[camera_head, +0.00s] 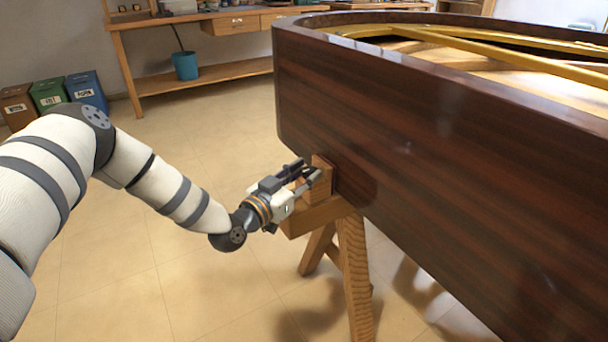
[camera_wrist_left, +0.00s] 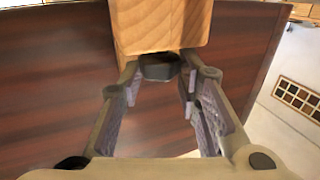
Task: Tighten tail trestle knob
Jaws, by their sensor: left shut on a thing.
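The wooden trestle (camera_head: 354,262) stands under the near edge of the dark glossy piano case (camera_head: 420,170). A wooden block (camera_head: 321,188) sits on top of the trestle, against the case. In the left wrist view, a dark knob (camera_wrist_left: 160,67) sits at the face of the wooden block (camera_wrist_left: 160,28). My left gripper (camera_head: 309,174) reaches the block from the left, its fingertips on either side of the knob. It is shut on the knob, which the gripper hides in the head view. My right gripper is not in view.
A workbench (camera_head: 200,75) with a blue bucket (camera_head: 186,66) on its lower shelf stands at the back left. Brown, green and blue bins (camera_head: 88,92) stand by the wall. The tiled floor (camera_head: 190,290) left of the trestle is clear.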

